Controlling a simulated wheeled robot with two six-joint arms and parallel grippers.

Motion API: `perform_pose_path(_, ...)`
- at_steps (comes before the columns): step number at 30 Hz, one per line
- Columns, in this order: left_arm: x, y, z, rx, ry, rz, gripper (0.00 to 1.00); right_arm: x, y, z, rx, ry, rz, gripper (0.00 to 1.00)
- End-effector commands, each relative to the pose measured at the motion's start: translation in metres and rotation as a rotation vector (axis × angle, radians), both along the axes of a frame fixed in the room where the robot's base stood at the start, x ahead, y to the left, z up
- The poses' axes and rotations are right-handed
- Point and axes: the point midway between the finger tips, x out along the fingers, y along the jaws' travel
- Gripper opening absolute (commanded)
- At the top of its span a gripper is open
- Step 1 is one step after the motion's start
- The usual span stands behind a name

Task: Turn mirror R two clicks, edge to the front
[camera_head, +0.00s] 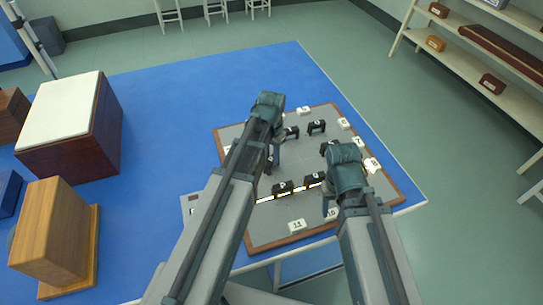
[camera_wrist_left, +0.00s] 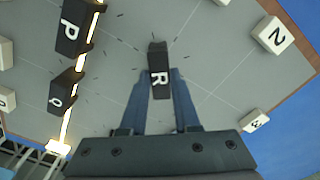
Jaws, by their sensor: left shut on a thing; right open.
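Mirror R (camera_wrist_left: 158,75) is a black block with a white letter R, standing on the grey board (camera_head: 232,132). In the left wrist view it stands between the two blue fingers of my left gripper (camera_wrist_left: 161,76), which is shut on it. Its long side runs away from the wrist in that view. In the head view my left gripper (camera_head: 268,163) is low over the board's left part, and my left arm hides much of mirror R. My right gripper (camera_head: 328,205) is open at the board's front right, partly hidden by its own wrist.
Mirrors P (camera_wrist_left: 72,27) and Q (camera_wrist_left: 62,97) stand left of R along a glowing beam. White blocks 2 (camera_wrist_left: 272,35) and 3 (camera_wrist_left: 254,120) are to the right. More black mirrors (camera_head: 316,127) stand at the board's back. A white-topped box (camera_head: 65,110) is on the blue table.

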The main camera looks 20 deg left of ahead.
Motion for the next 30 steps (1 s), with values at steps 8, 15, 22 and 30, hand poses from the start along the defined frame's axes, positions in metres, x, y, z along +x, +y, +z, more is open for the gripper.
perform_pose_path(8,0.0,-0.0001,-0.0001,0.0,0.0,0.261,0.0,0.0,0.0,-0.0001,0.0,0.0,0.0,0.55)
perform_pose_path(15,0.0,-0.0001,-0.0001,0.0,0.0,0.486,0.0,0.0,0.0,-0.0001,0.0,0.0,0.0,0.55)
perform_pose_path(22,0.0,-0.0001,-0.0002,0.0,0.0,0.676,0.0,0.0,0.0,-0.0002,0.0,0.0,0.0,0.55)
perform_pose_path(30,-0.0001,-0.0001,-0.0002,0.0,0.0,0.834,0.0,0.0,0.0,-0.0002,0.0,0.0,0.0,0.55)
